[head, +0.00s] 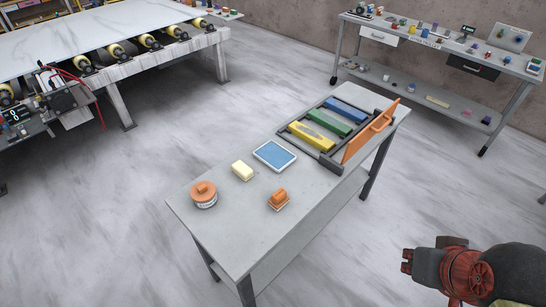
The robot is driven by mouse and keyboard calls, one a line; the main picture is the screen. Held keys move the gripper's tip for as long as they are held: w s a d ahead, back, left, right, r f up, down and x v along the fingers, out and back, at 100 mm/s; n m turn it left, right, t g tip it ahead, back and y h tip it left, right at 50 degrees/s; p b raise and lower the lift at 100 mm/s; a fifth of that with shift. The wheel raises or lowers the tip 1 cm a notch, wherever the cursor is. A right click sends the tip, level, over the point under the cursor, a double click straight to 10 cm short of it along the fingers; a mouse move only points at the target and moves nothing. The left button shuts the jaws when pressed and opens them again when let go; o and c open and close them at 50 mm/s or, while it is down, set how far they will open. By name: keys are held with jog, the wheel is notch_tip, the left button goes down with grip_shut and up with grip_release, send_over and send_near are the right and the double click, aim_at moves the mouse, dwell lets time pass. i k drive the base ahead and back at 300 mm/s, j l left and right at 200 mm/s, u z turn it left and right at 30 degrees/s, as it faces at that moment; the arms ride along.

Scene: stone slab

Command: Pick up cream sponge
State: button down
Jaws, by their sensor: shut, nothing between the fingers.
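The cream sponge (242,171) is a small pale block lying on the grey table (245,235), left of the blue-topped tray. My gripper (407,261) is at the lower right of the head view, dark and red-brown, shut and empty. It is well to the right of the table and apart from the sponge. Nothing covers the sponge.
On the table are an orange-lidded jar (204,194), an orange block (278,199), a blue-topped tray (275,155) and a dark rack (330,132) with coloured pieces and an orange panel (370,131). A workbench (440,42) and a roller table (120,62) stand behind. Floor between is clear.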

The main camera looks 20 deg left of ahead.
aim_at(245, 172)
jog(key=i+u, duration=0.1)
jog(key=u, duration=0.65)
jog(key=i+l+u, duration=0.7)
jog(key=i, duration=0.2)
jog(key=i+l, duration=0.35)
